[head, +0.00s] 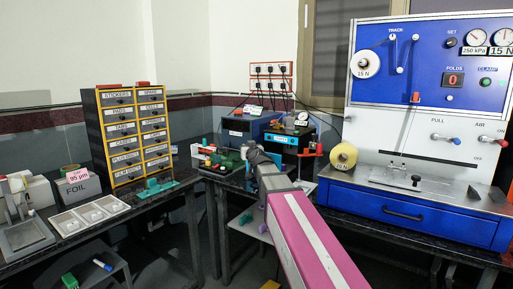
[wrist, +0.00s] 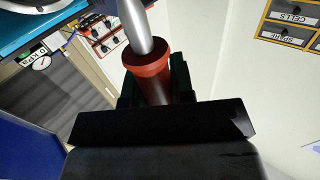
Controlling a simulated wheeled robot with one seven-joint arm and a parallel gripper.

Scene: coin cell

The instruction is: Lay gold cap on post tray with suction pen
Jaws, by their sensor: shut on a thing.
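My gripper (wrist: 155,92) is shut on a red-brown handle with a bare metal shaft, which looks like the suction pen (wrist: 149,62). The shaft runs up out of the top of the wrist view, so its far end is hidden. In the head view my arm reaches toward the back corner bench, and the gripper there is small and hard to make out. I cannot make out the gold cap in either view. I cannot tell which of the trays is the post tray.
Left are a labelled drawer cabinet (head: 134,135), a foil box (head: 76,190) and white trays (head: 89,216). At the back are a green rack with small red parts (head: 222,158) and a blue box (head: 250,124). A yellow tape roll (head: 343,157) and blue-white machine (head: 430,110) stand right.

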